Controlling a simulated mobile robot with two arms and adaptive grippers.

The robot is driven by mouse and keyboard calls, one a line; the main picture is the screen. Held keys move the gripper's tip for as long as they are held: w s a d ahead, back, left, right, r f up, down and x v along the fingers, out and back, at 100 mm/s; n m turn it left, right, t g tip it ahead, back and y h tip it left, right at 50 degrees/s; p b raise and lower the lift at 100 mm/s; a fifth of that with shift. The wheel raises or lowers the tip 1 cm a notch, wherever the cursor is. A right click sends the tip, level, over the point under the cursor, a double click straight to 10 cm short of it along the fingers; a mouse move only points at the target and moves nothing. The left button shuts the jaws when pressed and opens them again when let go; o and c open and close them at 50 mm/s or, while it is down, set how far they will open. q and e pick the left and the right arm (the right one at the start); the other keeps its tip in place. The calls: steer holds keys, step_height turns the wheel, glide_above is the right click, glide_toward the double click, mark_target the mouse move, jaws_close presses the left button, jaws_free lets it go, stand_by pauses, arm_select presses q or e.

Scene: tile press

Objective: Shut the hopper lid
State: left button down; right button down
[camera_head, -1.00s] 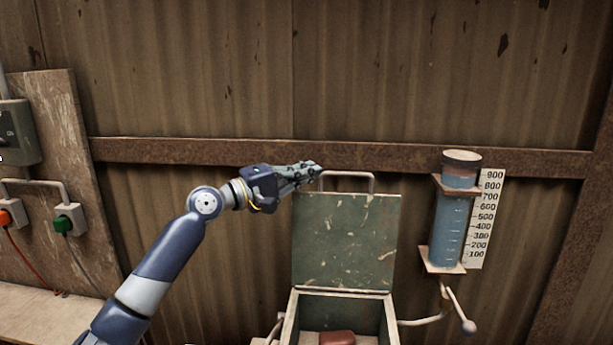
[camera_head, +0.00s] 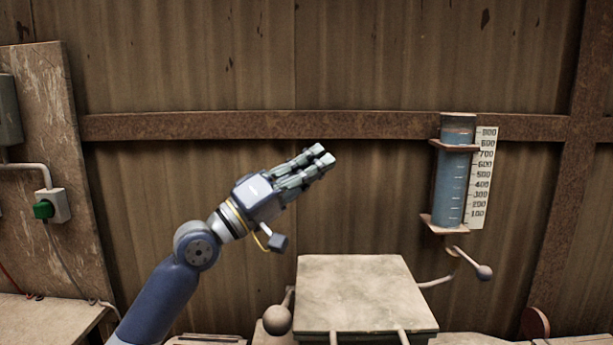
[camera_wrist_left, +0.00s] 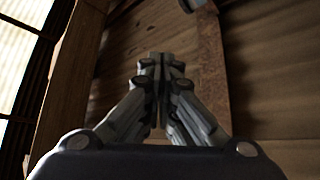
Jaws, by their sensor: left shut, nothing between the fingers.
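The hopper lid (camera_head: 355,290) lies flat over the top of the hopper in the head view, its pale face up. It looks closed; the inside of the hopper is hidden beneath it. Two thin bars of its handle show at the near edge of the lid, cut off by the frame. My left gripper (camera_head: 322,158) is above and behind the lid, apart from it, pointing up and to the right. Its fingers are together and empty; they also show in the left wrist view (camera_wrist_left: 160,65). My right gripper is not in view.
A blue measuring cylinder (camera_head: 454,180) with a number scale hangs on the wall at right, with a ball-ended lever (camera_head: 483,272) below. Another ball knob (camera_head: 277,319) stands left of the hopper. A green plug (camera_head: 43,209) sits in a socket at left. Air above the lid is clear.

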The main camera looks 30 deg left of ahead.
arm_select(q)
steer(key=s+m+b, duration=0.1)
steer(key=s+d+f+m+h+b, duration=0.1)
steer(key=b, duration=0.1)
steer(key=s+f+h+b, duration=0.1)
steer(key=s, duration=0.1)
steer(key=shift+d+m+b, duration=0.15)
steer(key=shift+m+b, duration=0.15)
steer(key=shift+m, duration=0.1)
